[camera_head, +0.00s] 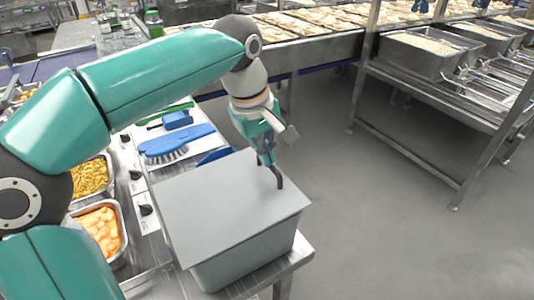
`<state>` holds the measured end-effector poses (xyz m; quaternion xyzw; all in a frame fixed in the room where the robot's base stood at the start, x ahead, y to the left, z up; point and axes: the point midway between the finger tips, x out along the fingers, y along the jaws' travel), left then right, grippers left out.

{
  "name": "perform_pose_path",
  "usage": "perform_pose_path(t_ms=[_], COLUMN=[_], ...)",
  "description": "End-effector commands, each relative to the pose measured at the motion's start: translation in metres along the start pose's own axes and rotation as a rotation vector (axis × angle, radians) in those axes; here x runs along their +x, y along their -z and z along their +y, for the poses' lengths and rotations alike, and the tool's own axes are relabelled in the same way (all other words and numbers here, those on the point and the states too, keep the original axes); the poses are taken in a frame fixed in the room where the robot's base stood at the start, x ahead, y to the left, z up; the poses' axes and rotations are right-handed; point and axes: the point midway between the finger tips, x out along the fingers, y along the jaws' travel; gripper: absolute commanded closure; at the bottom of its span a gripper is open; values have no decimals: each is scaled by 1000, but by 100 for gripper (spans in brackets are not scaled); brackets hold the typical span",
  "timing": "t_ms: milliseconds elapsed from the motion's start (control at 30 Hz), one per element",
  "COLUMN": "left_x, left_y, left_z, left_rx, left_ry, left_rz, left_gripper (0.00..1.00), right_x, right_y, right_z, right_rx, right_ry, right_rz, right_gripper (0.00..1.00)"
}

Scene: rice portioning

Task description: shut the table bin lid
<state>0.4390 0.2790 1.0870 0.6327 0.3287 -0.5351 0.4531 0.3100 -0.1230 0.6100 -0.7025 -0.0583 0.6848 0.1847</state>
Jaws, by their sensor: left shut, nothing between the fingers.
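The table bin (245,262) is a grey box at the front right corner of the steel table. Its flat grey lid (222,208) lies over the top and looks level and closed. My left arm reaches over from the left, and my left gripper (278,184) points down at the lid's far right part. Its fingers are shut with nothing between them. The fingertips are at or just above the lid; I cannot tell whether they touch. My right gripper is not in view.
A blue brush (177,144) lies on a tray behind the bin. Steel pans of yellow food (90,180) and orange food (101,230) stand left of it. A steel rack (455,110) with pans stands at the right. Open floor (390,220) lies right of the table.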

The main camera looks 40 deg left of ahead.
Motion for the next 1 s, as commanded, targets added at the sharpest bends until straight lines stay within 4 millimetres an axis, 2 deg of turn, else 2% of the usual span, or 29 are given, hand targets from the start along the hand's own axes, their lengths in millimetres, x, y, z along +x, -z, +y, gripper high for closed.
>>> perform_pose_path(t_ms=[233,433,700,867,1000], left_x=[1,21,26,21,4], left_y=[0,0,-1,-2,-2], left_z=[0,1,0,0,2], left_rx=[1,4,4,3,3], left_ry=[4,61,69,68,62], left_rz=[0,-1,-5,-5,-2], left_gripper=[100,100,100,100,100], right_x=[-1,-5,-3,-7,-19], right_y=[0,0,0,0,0], right_z=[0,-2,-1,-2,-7], right_rx=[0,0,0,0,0], right_ry=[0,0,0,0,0], right_rz=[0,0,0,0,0], right_gripper=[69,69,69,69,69])
